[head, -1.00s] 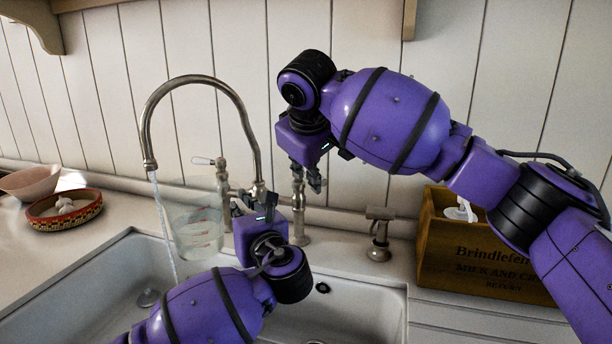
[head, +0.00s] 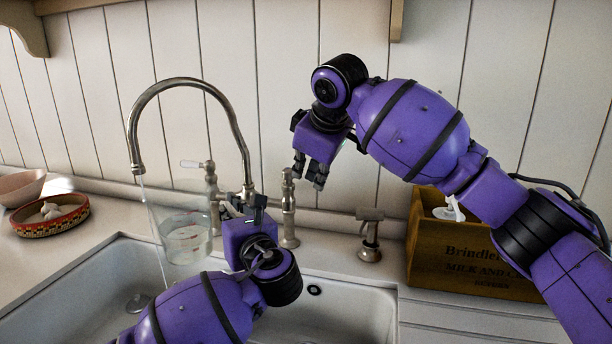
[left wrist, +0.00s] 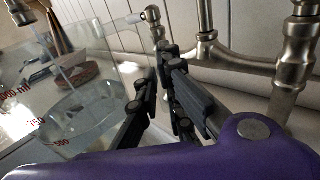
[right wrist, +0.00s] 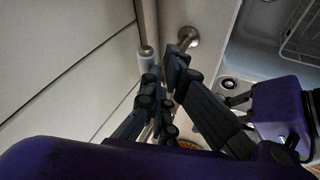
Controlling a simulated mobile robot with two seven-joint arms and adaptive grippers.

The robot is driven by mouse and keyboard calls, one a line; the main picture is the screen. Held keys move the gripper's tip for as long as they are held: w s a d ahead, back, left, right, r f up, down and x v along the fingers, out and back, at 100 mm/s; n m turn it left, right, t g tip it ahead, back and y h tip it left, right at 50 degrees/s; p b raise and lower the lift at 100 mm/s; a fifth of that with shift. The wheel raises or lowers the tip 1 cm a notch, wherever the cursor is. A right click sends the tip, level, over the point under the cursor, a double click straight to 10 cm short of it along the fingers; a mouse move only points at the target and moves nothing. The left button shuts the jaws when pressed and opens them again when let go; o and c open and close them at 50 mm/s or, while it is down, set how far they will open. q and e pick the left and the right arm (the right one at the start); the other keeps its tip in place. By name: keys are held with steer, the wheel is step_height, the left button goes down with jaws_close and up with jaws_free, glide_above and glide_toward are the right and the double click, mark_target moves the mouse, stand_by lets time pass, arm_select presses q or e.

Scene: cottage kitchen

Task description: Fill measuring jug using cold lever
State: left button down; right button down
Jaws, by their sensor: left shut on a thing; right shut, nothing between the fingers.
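The clear measuring jug (head: 182,242) is upright or slightly tilted over the sink's back edge, with water in its lower part. Its red marks and water (left wrist: 85,112) show in the left wrist view. My left gripper (head: 246,205) is shut on the jug's right side, its handle mostly hidden. A white-handled lever (head: 191,164) is left of the faucet; another tap post (head: 288,205) is right. My right gripper (head: 311,172) is shut, empty, above that post.
The white sink (head: 340,312) lies below. A wooden crate (head: 470,270) stands at the right, with a metal fitting (head: 369,235) beside it. A patterned bowl (head: 50,222) and a pale bowl (head: 20,186) sit on the left counter.

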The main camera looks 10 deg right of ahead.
steer(key=shift+w+d+n, duration=0.15)
steer(key=shift+d+n, duration=0.05)
steer(key=shift+n, duration=0.2)
stand_by(0.3)
